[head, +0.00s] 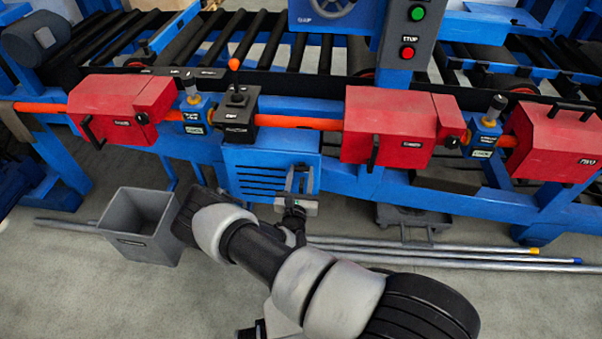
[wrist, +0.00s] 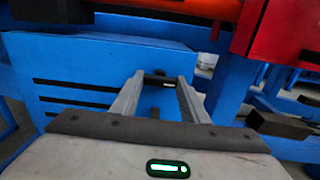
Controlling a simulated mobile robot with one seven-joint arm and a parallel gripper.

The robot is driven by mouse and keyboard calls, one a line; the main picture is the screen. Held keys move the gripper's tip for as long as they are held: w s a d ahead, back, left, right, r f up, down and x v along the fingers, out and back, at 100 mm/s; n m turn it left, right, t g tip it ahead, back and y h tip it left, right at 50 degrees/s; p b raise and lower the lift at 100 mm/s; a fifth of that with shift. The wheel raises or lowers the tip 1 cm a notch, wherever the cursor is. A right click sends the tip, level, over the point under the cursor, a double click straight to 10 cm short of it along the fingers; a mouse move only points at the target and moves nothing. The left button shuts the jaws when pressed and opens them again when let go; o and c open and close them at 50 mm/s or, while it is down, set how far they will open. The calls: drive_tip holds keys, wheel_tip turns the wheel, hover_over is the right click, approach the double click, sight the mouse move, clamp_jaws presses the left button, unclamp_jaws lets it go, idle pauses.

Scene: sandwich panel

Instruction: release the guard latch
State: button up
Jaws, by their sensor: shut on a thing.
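A blue slotted panel (head: 262,176) is fixed below the rail in the head view, and it fills much of the wrist view (wrist: 85,75). My gripper (head: 298,171) is in front of its right side. In the wrist view, the fingertips of my gripper (wrist: 160,78) close on a small dark bar (wrist: 160,77) at the panel, apparently the guard latch. The fingers hide its ends. I cannot tell its exact position or whether it is released.
Red covers (head: 390,125) with black handles sit along the orange rail (head: 290,122) above. A black lever box (head: 238,115) stands above the panel. A grey bin (head: 140,225) and metal rods (head: 440,252) are on the floor.

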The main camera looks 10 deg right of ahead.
drive_tip(key=o, duration=1.1)
drive_tip(key=shift+c, duration=0.2)
drive_tip(key=p+v, duration=0.1)
drive_tip(key=v, duration=1.6)
drive_tip(key=shift+s, duration=0.2)
